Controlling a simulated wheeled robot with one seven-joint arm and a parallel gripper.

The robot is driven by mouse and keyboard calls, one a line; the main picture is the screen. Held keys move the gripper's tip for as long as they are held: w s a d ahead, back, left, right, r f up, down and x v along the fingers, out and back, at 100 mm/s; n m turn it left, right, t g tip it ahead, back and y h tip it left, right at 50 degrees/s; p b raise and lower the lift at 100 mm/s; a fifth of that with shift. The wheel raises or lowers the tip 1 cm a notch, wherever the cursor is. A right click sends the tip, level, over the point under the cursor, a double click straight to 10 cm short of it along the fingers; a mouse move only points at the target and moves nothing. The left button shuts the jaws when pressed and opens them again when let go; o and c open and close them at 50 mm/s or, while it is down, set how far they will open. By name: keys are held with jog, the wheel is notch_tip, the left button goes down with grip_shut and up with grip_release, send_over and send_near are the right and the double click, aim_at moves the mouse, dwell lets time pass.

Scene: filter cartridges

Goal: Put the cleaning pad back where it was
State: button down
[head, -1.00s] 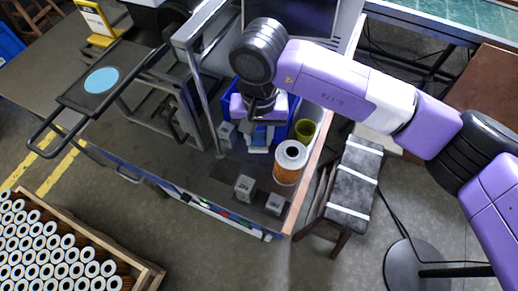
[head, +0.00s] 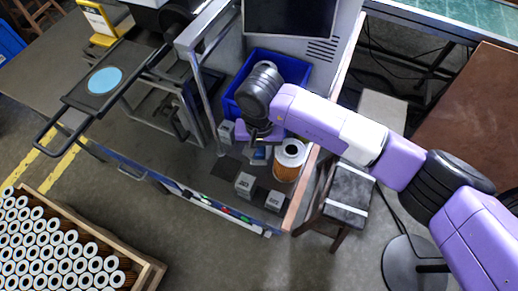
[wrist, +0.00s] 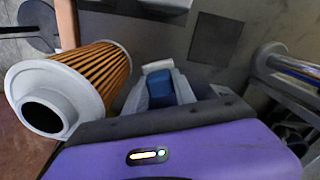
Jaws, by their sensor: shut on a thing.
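My gripper (head: 259,153) is low over the bench, left of the upright orange pleated filter cartridge (head: 287,170). In the wrist view my gripper (wrist: 160,82) is shut on a small blue block, which looks like the cleaning pad (wrist: 160,90), between its pale fingers. Whether the pad touches the bench is unclear. The cartridge, with its white end ring, also shows at the left of the wrist view (wrist: 95,75). A dark square patch (head: 225,168) lies flat and bare on the bench, left of my gripper; the wrist view shows it too (wrist: 215,38).
Grey boxes (head: 244,184) (head: 273,201) stand near the bench's front edge, another (head: 226,132) by the metal post. A blue bin (head: 292,72) stands behind my gripper. A crate of cartridges (head: 142,275) is at lower left, a stool (head: 350,195) at right.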

aim_at(259, 152)
jog(key=shift+f, duration=0.15)
jog(key=c, duration=1.3)
grip_release()
notch_tip(259, 152, up, 12)
jog(key=b, duration=0.1)
jog(key=shift+r+b, duration=0.2)
jog(key=shift+b, duration=0.15)
